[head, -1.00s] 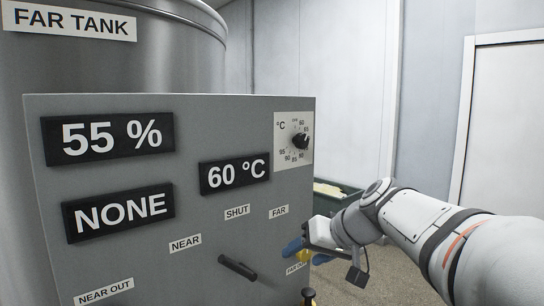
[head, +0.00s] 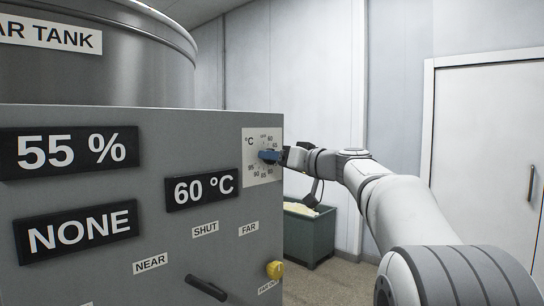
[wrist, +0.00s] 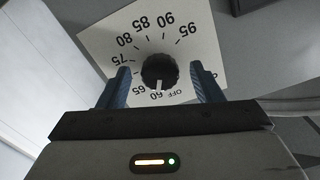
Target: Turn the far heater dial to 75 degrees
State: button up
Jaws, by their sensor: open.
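The heater dial is a black round knob (wrist: 160,71) on a white scale plate (head: 251,172) marked from OFF and 60 up to 95. In the wrist view its white pointer mark lines up with 60. My gripper (wrist: 164,84) is open, with one blue finger on each side of the knob; I cannot tell whether they touch it. In the head view my gripper (head: 270,157) is in front of the dial and hides the knob. The temperature display (head: 202,189) reads 60 °C.
Two other displays read 55 % (head: 72,151) and NONE (head: 80,231). A green bin (head: 309,235) stands behind the panel's right edge.

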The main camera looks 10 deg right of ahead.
jog(key=shift+w+a, duration=0.35)
jog(key=shift+w, duration=0.1)
jog(key=c, duration=0.9)
jog(key=shift+a, duration=0.1)
jog(key=shift+c, duration=0.4)
